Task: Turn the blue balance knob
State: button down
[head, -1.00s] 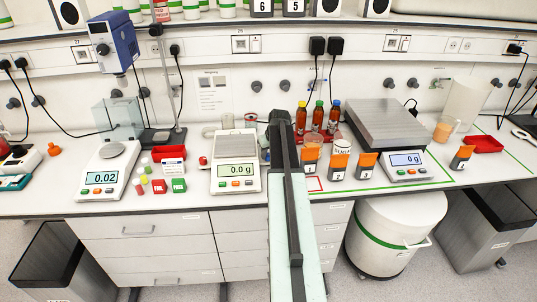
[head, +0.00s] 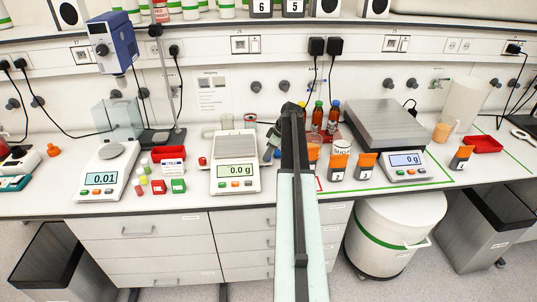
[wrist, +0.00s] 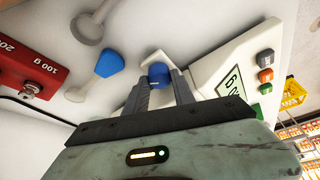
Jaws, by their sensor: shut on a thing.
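The blue balance knob (wrist: 158,75) shows in the wrist view, at the side of a white balance (wrist: 222,78). My gripper (wrist: 160,80) is shut on the knob, with one dark finger on each side of it. In the head view the white balance (head: 236,160) stands mid-bench with a grey pan and a display reading 0.0 g. My arm reaches up past its right side and hides the knob there. Part of my gripper (head: 271,147) shows dark beside the balance's right edge.
A second balance (head: 107,170) stands at left. Small red and green boxes lie between the balances. In the wrist view, a blue-ended piece (wrist: 109,62) lies near the knob.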

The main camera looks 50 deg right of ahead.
jog(key=n, duration=0.2)
jog(key=n+g+y, duration=0.1)
jog(key=n, duration=0.1)
jog(key=shift+w+d+y, duration=0.1)
jog(key=shift+d+y, duration=0.1)
jog(key=shift+y, duration=0.1)
jog(key=shift+n+g, duration=0.5)
jog(key=shift+n, duration=1.1)
jog(key=c, duration=1.3)
grip_release()
jog(key=shift+y, duration=0.3)
jog(key=shift+c, duration=0.2)
jog(key=p+v, duration=0.7)
jog(key=shift+r, duration=0.35)
